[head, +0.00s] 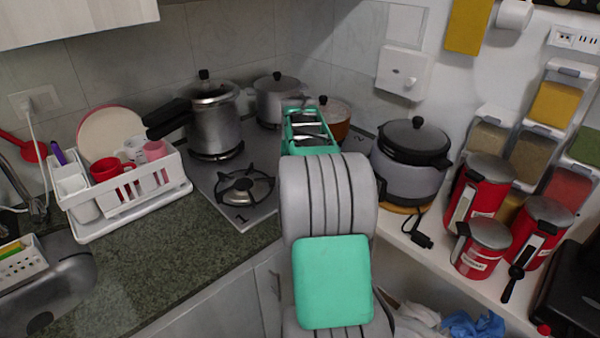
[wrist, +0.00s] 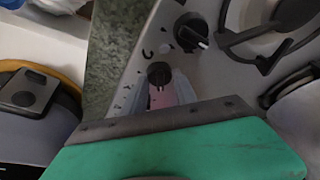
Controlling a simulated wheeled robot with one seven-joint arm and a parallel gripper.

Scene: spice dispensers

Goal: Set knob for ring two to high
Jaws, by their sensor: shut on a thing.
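In the wrist view, my gripper (wrist: 163,88) has its two fingers on either side of a round dark stove knob (wrist: 158,73) and is shut on it. The knob's top shows between the fingertips; its lower part is partly hidden. A second black knob (wrist: 191,31) with a pale pointer line sits apart on the same grey stove panel (wrist: 133,78). I cannot tell which ring number the held knob has. In the head view my arm hides the fingers and the knobs; the stove (head: 215,183) shows with a "1" near its front left burner.
Two metal pots (head: 214,120) (head: 277,98) and a brown pot (head: 334,117) stand on the stove. A rice cooker (head: 411,165) is right of my arm. Red canisters (head: 483,190) stand farther right. A white dish rack (head: 125,195) is at left; the counter (head: 170,255) before it is clear.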

